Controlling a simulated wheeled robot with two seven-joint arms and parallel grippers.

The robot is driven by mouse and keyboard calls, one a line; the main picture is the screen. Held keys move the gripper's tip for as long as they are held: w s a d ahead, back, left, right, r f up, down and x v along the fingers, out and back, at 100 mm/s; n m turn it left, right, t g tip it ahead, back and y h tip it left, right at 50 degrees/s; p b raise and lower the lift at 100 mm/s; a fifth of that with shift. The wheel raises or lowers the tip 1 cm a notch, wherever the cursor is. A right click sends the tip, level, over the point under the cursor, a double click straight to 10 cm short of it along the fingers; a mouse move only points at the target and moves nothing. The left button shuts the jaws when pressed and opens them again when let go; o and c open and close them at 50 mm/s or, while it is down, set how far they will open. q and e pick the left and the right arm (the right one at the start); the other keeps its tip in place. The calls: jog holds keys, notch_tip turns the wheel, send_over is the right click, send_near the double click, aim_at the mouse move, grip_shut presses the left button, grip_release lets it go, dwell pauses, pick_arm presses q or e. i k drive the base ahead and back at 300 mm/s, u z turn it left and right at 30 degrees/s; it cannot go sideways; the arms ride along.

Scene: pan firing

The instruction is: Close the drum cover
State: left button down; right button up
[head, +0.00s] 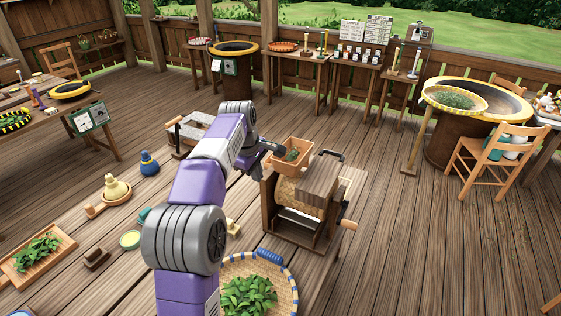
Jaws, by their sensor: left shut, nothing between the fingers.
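The wooden drum machine (281,222) stands on the deck at the centre right, with a pale round drum (286,190) in its frame. A brown slatted wooden piece (318,178), which looks like the drum cover, sits on the drum's right side; I cannot tell how far it is closed. A black handle (332,154) shows just behind it. An orange-brown wooden box (301,151) with some green leaves is at the drum's upper left. My left gripper (277,150) is shut and empty at the box's left side; contact is unclear. My right gripper is out of view.
A crank (348,225) sticks out at the machine's right. A woven basket of leaves (231,266) lies in front of it, close to my left arm. A yellow-rimmed wok station (470,140) and a chair stand to the right. Bare deck lies between.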

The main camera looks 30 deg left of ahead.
aim_at(313, 188)
jog(key=u, duration=0.3)
jog(key=k, duration=0.4)
jog(key=z, duration=0.75)
jog(key=i, duration=1.75)
jog(key=u, duration=0.55)
